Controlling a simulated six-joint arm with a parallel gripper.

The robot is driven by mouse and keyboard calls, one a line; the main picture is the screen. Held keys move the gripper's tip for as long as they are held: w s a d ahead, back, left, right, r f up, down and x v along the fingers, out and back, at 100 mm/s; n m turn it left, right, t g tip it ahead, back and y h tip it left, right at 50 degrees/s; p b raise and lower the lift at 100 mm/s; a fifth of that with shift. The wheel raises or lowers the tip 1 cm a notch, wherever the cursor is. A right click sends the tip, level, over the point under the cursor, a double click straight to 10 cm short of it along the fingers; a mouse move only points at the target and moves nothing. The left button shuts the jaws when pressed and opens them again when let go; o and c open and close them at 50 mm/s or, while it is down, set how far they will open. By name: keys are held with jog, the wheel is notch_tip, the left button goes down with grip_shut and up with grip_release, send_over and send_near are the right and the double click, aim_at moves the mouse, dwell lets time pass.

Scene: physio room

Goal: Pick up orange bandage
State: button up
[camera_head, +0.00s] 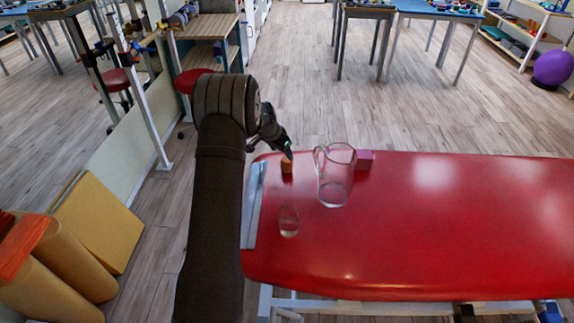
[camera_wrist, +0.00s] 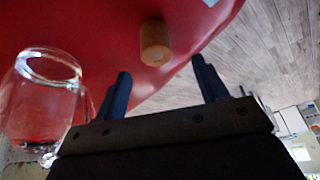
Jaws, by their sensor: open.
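The orange bandage (camera_head: 287,167) is a small upright roll on the red table (camera_head: 440,230), near its far left corner in the head view. It also shows in the wrist view (camera_wrist: 155,42), ahead of my gripper (camera_wrist: 161,85) and roughly in line with the gap between the fingers. My gripper is open, and nothing shows between its fingers. In the head view my gripper (camera_head: 284,147) is just behind and above the bandage; the arm hides part of it. I cannot tell from these views how far the fingertips are from the bandage.
A clear glass jug (camera_head: 334,178) stands right of the bandage and shows large in the wrist view (camera_wrist: 40,105). A small clear glass (camera_head: 288,222) is nearer the front. The table's right side is clear.

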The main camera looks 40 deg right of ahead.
aim_at(286, 159)
jog(key=shift+s+x, duration=0.15)
jog(key=shift+x, duration=1.55)
jog(key=shift+s+x, duration=0.1)
jog(key=shift+x, duration=1.55)
jog(key=shift+d, duration=0.1)
jog(key=shift+c, duration=0.3)
jog(key=c, duration=1)
